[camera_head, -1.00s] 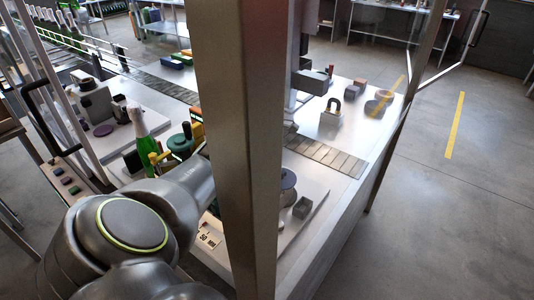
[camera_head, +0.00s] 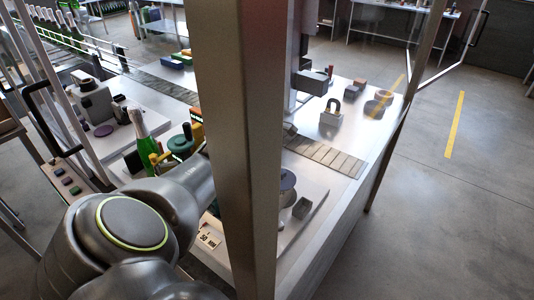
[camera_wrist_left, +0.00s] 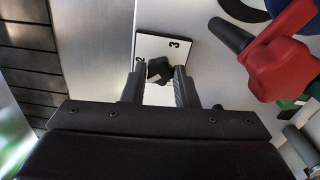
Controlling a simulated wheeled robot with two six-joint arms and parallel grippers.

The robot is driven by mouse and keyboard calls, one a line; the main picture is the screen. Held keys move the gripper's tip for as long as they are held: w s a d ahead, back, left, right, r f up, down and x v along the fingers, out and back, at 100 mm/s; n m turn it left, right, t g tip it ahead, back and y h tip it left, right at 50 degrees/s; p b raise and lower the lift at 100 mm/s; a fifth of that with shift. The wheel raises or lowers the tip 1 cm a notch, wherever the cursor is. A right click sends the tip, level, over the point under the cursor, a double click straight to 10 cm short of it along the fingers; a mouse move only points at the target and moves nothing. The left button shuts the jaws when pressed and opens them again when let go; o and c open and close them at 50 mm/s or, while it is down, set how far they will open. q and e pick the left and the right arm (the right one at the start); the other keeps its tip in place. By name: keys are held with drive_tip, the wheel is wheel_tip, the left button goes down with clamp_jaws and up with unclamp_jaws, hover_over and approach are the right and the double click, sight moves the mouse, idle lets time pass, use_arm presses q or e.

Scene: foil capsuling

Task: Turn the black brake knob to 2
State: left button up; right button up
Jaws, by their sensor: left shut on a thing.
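The black brake knob (camera_wrist_left: 160,71) shows in the left wrist view, in front of a white scale plate (camera_wrist_left: 152,45). A 3 is readable at the plate's upper right and a partly covered 2 at its left. My left gripper (camera_wrist_left: 160,79) is shut on the knob, with one finger on each side of it. I cannot tell which number the knob points to. In the head view my left arm reaches in from the lower left; its gripper and the knob are hidden there. My right gripper is not in view.
A red handle (camera_wrist_left: 279,62) with a dark grip stands close to the right of the knob. In the head view a thick metal post (camera_head: 236,150) blocks the middle. A green bottle (camera_head: 147,143) and a green round part (camera_head: 181,143) stand beyond my arm.

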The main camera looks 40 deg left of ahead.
use_arm(q)
drive_tip(key=m+p, duration=0.1)
drive_tip(key=m, duration=0.2)
drive_tip(key=shift+r, duration=0.15)
drive_tip(key=shift+m+p, duration=0.6)
drive_tip(key=shift+m, duration=1.8)
drive_tip(key=o, duration=1)
drive_tip(key=shift+r, duration=0.35)
wheel_tip(320, 180, up, 17)
drive_tip(key=b, duration=0.3)
drive_tip(key=shift+f, duration=0.2)
drive_tip(key=shift+f, duration=0.1)
